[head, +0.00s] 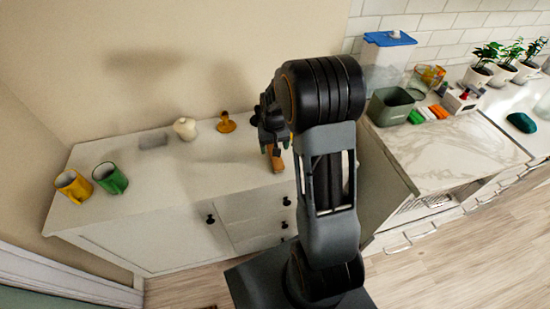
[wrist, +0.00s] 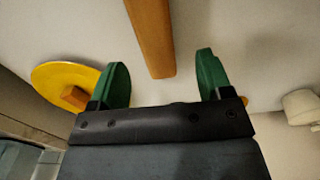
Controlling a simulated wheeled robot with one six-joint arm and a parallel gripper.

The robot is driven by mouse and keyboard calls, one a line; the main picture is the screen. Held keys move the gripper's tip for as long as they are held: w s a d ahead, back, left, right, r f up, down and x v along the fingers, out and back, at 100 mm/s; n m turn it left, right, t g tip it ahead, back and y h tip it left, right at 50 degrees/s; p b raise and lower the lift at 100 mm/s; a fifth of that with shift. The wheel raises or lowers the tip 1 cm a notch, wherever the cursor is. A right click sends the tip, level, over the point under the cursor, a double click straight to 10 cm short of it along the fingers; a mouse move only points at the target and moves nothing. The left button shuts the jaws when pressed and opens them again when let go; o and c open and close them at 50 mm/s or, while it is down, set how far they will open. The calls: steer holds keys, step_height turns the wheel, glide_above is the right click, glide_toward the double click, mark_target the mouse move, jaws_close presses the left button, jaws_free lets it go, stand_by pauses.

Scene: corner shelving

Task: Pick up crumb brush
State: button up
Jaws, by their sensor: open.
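The crumb brush appears to be the item with the plain orange-brown wooden handle (wrist: 152,35). In the wrist view the handle enters from the top edge, and its end lies between my green fingertips. My gripper (wrist: 164,82) is open, with a gap on each side of the handle. In the head view my gripper (head: 275,147) is over the right part of the white cabinet top, and an orange-brown piece (head: 277,163) shows just below it. The rest of the brush is out of frame or hidden by my arm.
A yellow disc with a wooden block (wrist: 65,85) lies beside the left finger. A white pot-like object (head: 185,128), an amber stand (head: 226,123) and a grey block (head: 153,140) stand along the wall. Yellow (head: 73,186) and green (head: 110,178) mugs stand left. The cabinet's middle (head: 190,175) is clear.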

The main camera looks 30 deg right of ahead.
steer(key=shift+s+d+f+p, duration=0.15)
steer(key=shift+f+p, duration=0.3)
steer(key=shift+f, duration=2.25)
steer(key=shift+c, duration=0.3)
steer(key=c, duration=1.1)
steer(key=shift+o, duration=0.2)
steer(key=shift+r, duration=0.15)
steer(key=shift+r, duration=0.6)
steer(key=s+r, duration=0.2)
steer(key=s+r+b, duration=0.1)
steer(key=r, duration=0.2)
steer(key=s+r, duration=0.2)
steer(key=r, duration=0.1)
steer(key=shift+s+d, duration=0.3)
steer(key=shift+d, duration=0.05)
steer(key=s+r+b, duration=0.1)
steer(key=s+r, duration=0.2)
steer(key=s, duration=0.5)
steer(key=shift+s+d+r, duration=0.2)
steer(key=shift+d+r, duration=0.1)
steer(key=shift+d, duration=0.15)
